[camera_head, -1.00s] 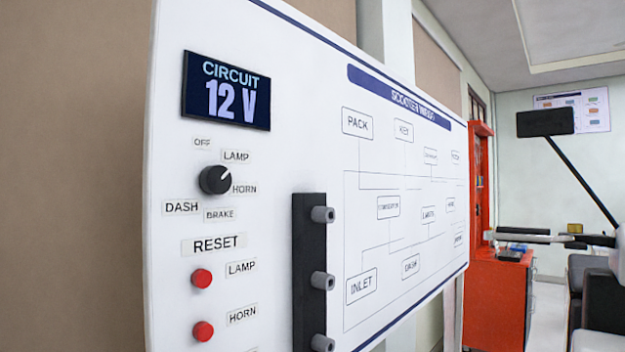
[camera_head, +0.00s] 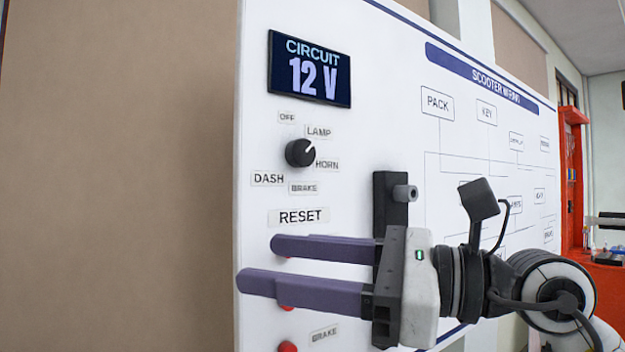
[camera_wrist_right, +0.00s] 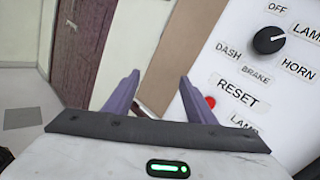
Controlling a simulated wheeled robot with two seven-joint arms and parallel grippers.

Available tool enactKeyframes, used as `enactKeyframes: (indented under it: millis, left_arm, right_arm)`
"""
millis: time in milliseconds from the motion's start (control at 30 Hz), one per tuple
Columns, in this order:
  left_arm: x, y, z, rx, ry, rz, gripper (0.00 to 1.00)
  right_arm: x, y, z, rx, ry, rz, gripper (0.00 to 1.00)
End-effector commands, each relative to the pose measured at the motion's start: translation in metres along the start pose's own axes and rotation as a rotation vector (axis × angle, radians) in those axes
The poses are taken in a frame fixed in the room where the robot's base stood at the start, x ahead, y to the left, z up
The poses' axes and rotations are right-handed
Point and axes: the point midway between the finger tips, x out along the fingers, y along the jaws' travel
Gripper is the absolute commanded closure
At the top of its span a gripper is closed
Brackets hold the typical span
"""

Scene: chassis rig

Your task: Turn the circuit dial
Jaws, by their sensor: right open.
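The circuit dial (camera_head: 300,153) is a round black knob with a white pointer line, on the white panel (camera_head: 258,205). Its pointer aims up and right, towards the LAMP label (camera_head: 318,132). Labels OFF, HORN, BRAKE and DASH stand around it. The display (camera_head: 309,69) above reads CIRCUIT 12 V. My right gripper (camera_head: 255,262) is open and empty, below the dial and in front of the reset buttons, its purple fingers pointing left. In the right wrist view the dial (camera_wrist_right: 269,40) is at the upper right, apart from the fingers. My left gripper is not in view.
Red reset buttons, one of them at the bottom (camera_head: 287,347), are partly hidden by my right gripper. A red cabinet (camera_head: 603,290) stands at the far right. Space left of the panel is clear.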

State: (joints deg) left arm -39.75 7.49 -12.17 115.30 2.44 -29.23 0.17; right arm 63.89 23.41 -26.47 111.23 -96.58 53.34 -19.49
Motion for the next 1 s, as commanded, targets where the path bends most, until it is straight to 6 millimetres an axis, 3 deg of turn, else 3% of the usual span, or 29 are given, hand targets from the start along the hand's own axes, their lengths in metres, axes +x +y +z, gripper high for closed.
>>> enactKeyframes:
  millis: [100,200,333,467,567,1000]
  left_arm:
    - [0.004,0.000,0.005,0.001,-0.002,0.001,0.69]
    - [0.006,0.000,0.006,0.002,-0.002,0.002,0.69]
    - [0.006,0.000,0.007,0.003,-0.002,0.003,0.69]
    - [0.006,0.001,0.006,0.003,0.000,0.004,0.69]
    - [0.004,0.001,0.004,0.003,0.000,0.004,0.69]
    - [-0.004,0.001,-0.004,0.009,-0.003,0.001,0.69]
  right_arm:
    - [-0.016,-0.029,0.034,-0.342,0.174,-0.146,0.50]
    - [-0.036,-0.053,0.063,-0.536,0.288,-0.276,0.50]
    - [-0.060,-0.073,0.094,-0.683,0.381,-0.407,0.50]
    - [-0.071,-0.082,0.109,-0.737,0.421,-0.469,0.50]
    - [-0.066,-0.088,0.110,-0.744,0.428,-0.478,0.50]
    - [-0.004,-0.128,0.096,-0.740,0.424,-0.473,0.50]
